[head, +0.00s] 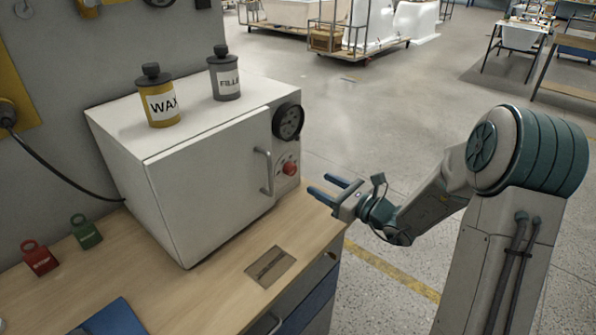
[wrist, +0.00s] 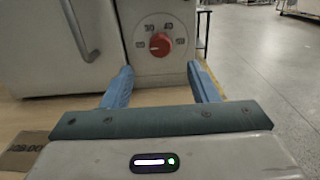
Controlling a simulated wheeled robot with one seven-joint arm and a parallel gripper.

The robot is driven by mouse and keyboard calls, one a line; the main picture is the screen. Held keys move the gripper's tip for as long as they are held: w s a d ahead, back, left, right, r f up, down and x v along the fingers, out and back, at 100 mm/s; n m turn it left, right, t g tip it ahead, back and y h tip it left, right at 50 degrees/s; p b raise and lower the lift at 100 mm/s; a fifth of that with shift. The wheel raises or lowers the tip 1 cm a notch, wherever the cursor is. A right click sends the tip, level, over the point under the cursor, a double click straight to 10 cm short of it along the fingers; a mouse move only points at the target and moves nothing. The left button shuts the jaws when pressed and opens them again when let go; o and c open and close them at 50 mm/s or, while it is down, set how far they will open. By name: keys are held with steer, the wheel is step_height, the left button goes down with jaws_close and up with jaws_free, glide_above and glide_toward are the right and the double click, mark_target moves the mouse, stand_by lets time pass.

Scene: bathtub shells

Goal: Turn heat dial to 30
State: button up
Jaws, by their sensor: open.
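The red heat dial (head: 290,168) is a round knob on the right part of the white oven's front (head: 215,180). In the wrist view the dial (wrist: 161,45) sits on a pale panel with number marks around it. A 30 seems to stand at its upper left and a 40 at its upper right; the side marks are too small to read. I cannot tell surely which mark the dial points to. My gripper (head: 333,189) is open and empty, in front of the dial and apart from it. In the wrist view its blue fingers (wrist: 160,78) lie below the dial, one to each side.
A black gauge (head: 288,121) is above the dial and a door handle (head: 264,171) is left of it. Tins marked WAX (head: 162,107) and FILLER (head: 227,84) stand on the oven. A brown plate (head: 270,267) lies on the wooden bench (head: 190,290). Open floor lies to the right.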

mark_target(294, 170)
steer(key=p+x, duration=0.1)
steer(key=x, duration=0.8)
steer(key=shift+w+a, duration=0.1)
steer(key=shift+a, duration=0.05)
steer(key=c, duration=1)
